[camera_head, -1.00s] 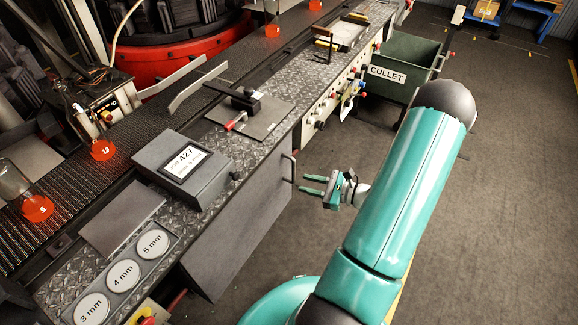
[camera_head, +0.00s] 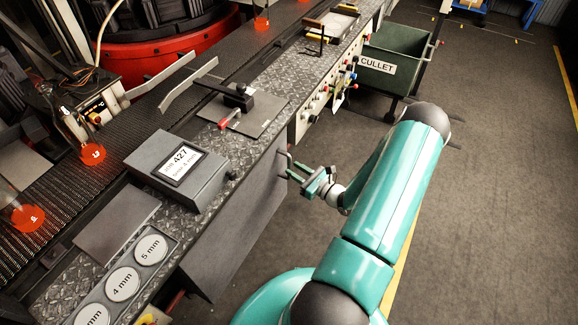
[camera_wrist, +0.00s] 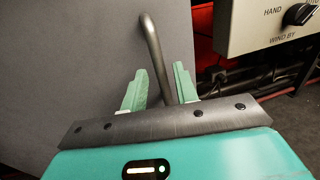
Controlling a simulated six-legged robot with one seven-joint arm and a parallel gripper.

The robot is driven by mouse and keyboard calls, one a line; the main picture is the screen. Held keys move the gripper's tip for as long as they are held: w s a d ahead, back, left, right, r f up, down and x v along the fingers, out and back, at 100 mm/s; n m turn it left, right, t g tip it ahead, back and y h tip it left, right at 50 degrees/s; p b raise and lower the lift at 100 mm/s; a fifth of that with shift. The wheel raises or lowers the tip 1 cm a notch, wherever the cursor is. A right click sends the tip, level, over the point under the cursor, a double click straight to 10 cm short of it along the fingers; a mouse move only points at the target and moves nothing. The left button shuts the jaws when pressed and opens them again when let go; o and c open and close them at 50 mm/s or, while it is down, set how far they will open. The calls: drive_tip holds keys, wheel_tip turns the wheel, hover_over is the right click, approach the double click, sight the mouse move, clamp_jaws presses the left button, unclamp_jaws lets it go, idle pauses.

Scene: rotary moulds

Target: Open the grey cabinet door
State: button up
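The grey cabinet door (camera_head: 235,225) is the flat panel below the diamond-plate counter, and it looks flush with the cabinet front. It fills the left of the wrist view (camera_wrist: 75,65). Its bent metal handle (camera_wrist: 153,48) is near the door's right edge; in the head view only a part of the handle (camera_head: 289,160) shows. My gripper (camera_wrist: 160,85) is open, with the lower part of the handle bar between its two green fingers. I see a gap on each side of the bar. In the head view my gripper (camera_head: 294,172) is right at the handle.
A control panel with knobs (camera_head: 318,110) is beyond the door; its corner shows in the wrist view (camera_wrist: 262,25). A green cullet bin (camera_head: 390,75) stands farther back. A display box (camera_head: 180,170) sits on the counter. The floor on the right is clear.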

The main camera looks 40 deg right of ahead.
sight(290, 166)
drive_tip(key=shift+w+a, duration=0.15)
drive_tip(key=shift+w, duration=0.7)
drive_tip(key=shift+w+a, duration=0.1)
drive_tip(key=shift+w, duration=0.75)
clamp_jaws()
drive_tip(key=shift+s, duration=0.1)
